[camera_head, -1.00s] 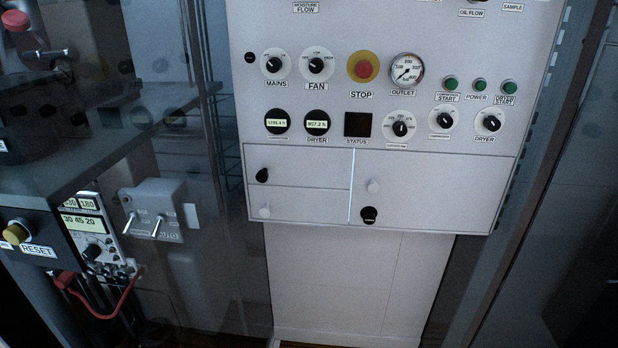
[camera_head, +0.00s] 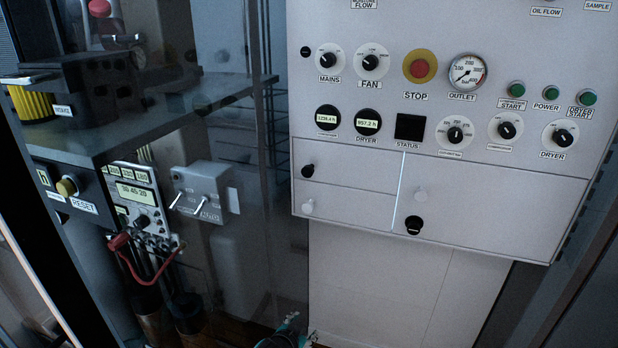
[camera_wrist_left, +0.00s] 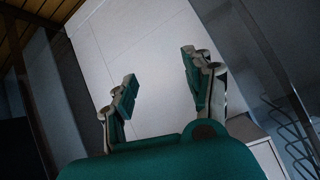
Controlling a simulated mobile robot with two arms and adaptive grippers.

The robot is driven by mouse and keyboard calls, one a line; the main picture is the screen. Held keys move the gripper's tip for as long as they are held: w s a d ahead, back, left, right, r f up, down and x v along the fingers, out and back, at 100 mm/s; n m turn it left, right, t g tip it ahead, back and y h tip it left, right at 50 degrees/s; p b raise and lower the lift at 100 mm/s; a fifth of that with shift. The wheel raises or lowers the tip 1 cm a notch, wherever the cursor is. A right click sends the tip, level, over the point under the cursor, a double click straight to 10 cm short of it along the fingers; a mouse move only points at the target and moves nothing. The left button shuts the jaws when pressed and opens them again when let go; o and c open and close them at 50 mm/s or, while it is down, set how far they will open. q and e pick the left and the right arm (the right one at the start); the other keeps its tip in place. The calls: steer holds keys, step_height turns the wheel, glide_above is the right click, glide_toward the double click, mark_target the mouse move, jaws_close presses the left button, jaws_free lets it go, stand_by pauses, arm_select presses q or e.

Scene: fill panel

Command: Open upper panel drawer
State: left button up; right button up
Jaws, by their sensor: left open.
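The grey-white control panel (camera_head: 470,30) fills the upper right of the head view. Its upper drawer (camera_head: 350,180), at the lower left of the panel, is flush and closed, with a black knob (camera_head: 307,171). Below it is a lower drawer (camera_head: 350,208) with a white knob (camera_head: 308,206). My left gripper (camera_head: 302,328) shows at the bottom edge of the head view, below and apart from the drawers. In the left wrist view its green fingers (camera_wrist_left: 160,72) are spread and empty, facing a pale panelled surface. My right gripper is not in view.
A larger right compartment front (camera_head: 490,205) has a white knob and a black knob. On the left stand a dark shelf (camera_head: 150,120), a switch box (camera_head: 203,190) and a meter with a red cable (camera_head: 130,265). The space before the lower white panels (camera_head: 400,290) looks clear.

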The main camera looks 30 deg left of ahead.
arm_select(q)
steer(key=w+a+r+t+y, duration=0.1)
steer(key=w+a+r+t, duration=0.1)
steer(key=r, duration=0.8)
steer(key=w+a+r+t, duration=0.1)
steer(key=w+r, duration=0.1)
steer(key=r, duration=0.7)
steer(key=n+t+y+b, duration=0.1)
steer(key=t+y, duration=0.1)
steer(key=t, duration=0.2)
glide_toward(307, 172)
steer(key=p+x, duration=0.2)
steer(key=x, duration=0.6)
steer(key=shift+w+r+p, duration=0.1)
steer(key=shift+w+p, duration=0.05)
steer(key=shift+p, duration=0.2)
steer(key=shift+w+a, duration=0.2)
steer(key=shift+w, duration=0.45)
steer(key=shift+c, duration=0.3)
jaws_close()
